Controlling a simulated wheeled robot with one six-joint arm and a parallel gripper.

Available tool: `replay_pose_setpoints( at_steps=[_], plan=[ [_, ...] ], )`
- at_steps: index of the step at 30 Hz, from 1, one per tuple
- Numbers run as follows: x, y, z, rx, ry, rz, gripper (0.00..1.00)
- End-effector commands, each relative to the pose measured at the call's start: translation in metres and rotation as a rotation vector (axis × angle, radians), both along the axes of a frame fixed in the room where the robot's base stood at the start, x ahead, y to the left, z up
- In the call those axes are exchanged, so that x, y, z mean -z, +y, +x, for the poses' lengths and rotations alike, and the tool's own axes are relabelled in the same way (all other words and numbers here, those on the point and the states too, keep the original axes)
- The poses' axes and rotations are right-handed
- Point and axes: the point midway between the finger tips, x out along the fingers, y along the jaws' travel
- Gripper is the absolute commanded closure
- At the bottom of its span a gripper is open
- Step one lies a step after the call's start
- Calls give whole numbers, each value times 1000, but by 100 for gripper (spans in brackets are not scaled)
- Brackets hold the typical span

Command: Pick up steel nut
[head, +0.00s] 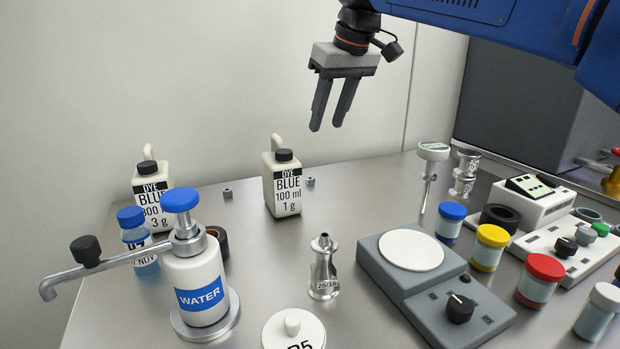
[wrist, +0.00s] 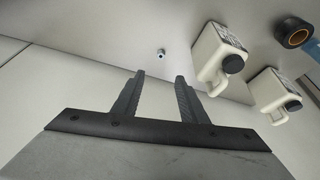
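Two small grey steel nuts lie on the steel bench in the head view. One nut (head: 310,181) is just right of the right-hand dye bottle (head: 283,184); the other nut (head: 227,192) is between the two dye bottles. In the wrist view, one nut (wrist: 161,53) shows just beyond the fingertips, roughly in line with the gap between them. My gripper (head: 327,126) is open and empty, held well above the bench near the back wall. Its two fingers also show apart in the wrist view (wrist: 160,76).
The left dye bottle (head: 151,190) stands near a WATER dispenser (head: 197,285) with a long spout. A metal nozzle piece (head: 323,268), a scale (head: 411,250) and several coloured-lid jars stand further forward and right. The bench right of the right-hand nut is clear for some way.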

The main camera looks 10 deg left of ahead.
Motion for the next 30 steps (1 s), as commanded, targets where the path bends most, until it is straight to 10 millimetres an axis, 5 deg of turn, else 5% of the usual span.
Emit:
replay_pose_setpoints(
  at_steps=[15,30],
  plan=[
    [83,25,22,0,2,-2,61],
    [118,34,29,0,1,-1,61]
  ],
)
